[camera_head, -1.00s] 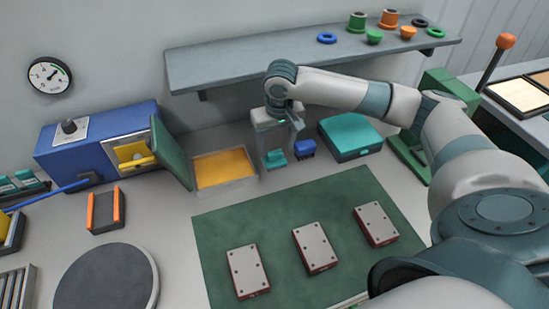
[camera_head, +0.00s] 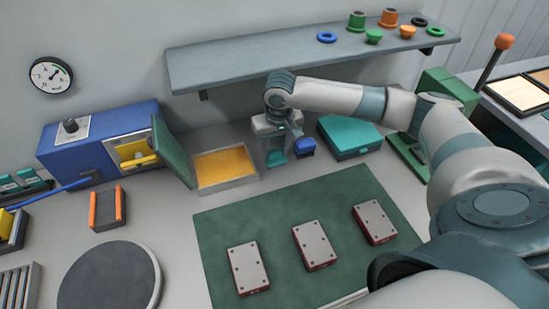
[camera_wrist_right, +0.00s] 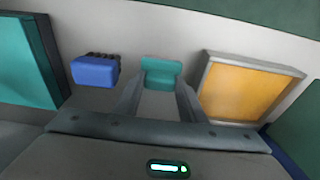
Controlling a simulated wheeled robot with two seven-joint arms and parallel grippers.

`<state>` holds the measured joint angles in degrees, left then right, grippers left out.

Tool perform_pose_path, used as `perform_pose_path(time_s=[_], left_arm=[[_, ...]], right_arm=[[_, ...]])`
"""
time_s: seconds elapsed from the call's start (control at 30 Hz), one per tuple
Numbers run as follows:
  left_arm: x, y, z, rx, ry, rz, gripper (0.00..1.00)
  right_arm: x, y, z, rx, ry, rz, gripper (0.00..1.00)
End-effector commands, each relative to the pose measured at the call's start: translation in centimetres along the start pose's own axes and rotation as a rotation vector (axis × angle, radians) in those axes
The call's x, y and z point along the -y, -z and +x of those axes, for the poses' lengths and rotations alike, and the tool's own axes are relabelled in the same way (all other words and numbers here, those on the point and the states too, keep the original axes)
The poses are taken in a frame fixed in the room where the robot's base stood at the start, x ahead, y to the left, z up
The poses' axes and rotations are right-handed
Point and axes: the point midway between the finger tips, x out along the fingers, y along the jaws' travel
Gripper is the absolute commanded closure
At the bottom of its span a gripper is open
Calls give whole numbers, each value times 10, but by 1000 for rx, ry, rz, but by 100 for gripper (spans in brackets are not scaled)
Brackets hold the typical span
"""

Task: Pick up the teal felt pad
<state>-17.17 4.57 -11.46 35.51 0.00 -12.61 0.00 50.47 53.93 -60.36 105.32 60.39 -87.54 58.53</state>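The teal felt pad (camera_head: 277,158) is a small teal block standing on the grey bench, between the yellow-floored tray and a blue brush. In the right wrist view the pad (camera_wrist_right: 161,73) sits between the tips of my right gripper (camera_wrist_right: 160,88). The fingers are spread apart on either side of it, and no firm grip shows. In the head view my right gripper (camera_head: 277,146) points down over the pad and hides part of it. My left gripper is not in view.
The blue brush (camera_head: 305,147) stands close to the right of the pad, with a teal case (camera_head: 350,152) beyond it. The tray (camera_head: 228,184) lies to the left. A shelf (camera_head: 300,62) hangs behind. A green mat (camera_head: 220,226) with three grey-topped blocks lies in front.

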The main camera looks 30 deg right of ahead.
Motion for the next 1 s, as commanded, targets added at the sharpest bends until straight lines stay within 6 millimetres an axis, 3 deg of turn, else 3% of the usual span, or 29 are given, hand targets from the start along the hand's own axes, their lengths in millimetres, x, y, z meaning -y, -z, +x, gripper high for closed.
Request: perform_pose_path(time_s=[0.43, 0.7, 1.0], left_arm=[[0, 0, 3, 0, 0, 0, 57], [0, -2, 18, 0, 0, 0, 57], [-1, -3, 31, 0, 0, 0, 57]], right_arm=[[0, 2, -6, -2, 0, 1, 86], [0, 7, -39, -4, 2, 0, 86], [-14, -42, -79, -4, 0, -1, 86]])
